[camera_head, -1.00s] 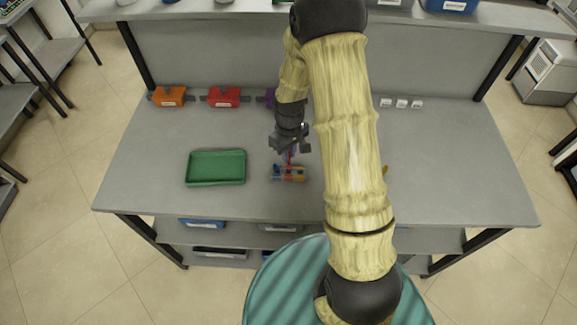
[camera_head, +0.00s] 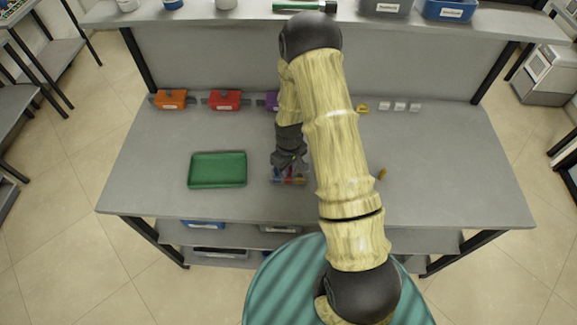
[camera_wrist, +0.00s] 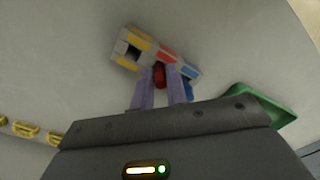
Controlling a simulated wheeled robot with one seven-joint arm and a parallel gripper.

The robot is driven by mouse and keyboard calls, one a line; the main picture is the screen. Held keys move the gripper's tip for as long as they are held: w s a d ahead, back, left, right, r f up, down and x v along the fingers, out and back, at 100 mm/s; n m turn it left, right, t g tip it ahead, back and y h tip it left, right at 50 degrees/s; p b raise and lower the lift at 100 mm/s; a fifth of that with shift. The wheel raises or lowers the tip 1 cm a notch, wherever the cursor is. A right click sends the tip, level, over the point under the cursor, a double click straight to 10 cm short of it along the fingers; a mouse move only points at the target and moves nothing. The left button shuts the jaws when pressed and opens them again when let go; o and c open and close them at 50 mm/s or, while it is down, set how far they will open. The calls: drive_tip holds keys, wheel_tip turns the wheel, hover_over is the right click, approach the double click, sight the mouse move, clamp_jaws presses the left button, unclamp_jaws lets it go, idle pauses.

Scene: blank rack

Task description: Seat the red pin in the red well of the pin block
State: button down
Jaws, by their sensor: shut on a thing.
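The pin block (camera_head: 277,180) sits on the table right of the green tray, partly hidden under my gripper (camera_head: 289,166). In the wrist view the pin block (camera_wrist: 134,45) shows yellow, red and blue markings. My gripper (camera_wrist: 158,84) has its two purple-grey fingers shut on the red pin (camera_wrist: 158,74). The pin is at the edge of the block, by its red-marked part. The fingers hide its lower end and the well, so I cannot tell whether the pin is inside the well.
A green tray (camera_head: 217,170) lies left of the block. Orange (camera_head: 171,99), red (camera_head: 224,99) and purple (camera_head: 271,99) boxes line the back edge. Small white blocks (camera_head: 400,106) stand back right. A small yellow thing (camera_head: 381,174) lies right of my arm.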

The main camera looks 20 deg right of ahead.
drive_tip(key=shift+f, duration=0.15)
drive_tip(key=c, duration=1.4)
unclamp_jaws()
drive_tip(key=shift+d+r+b, duration=0.1)
drive_tip(key=shift+r+b, duration=2)
drive_tip(key=shift+r, duration=4.05)
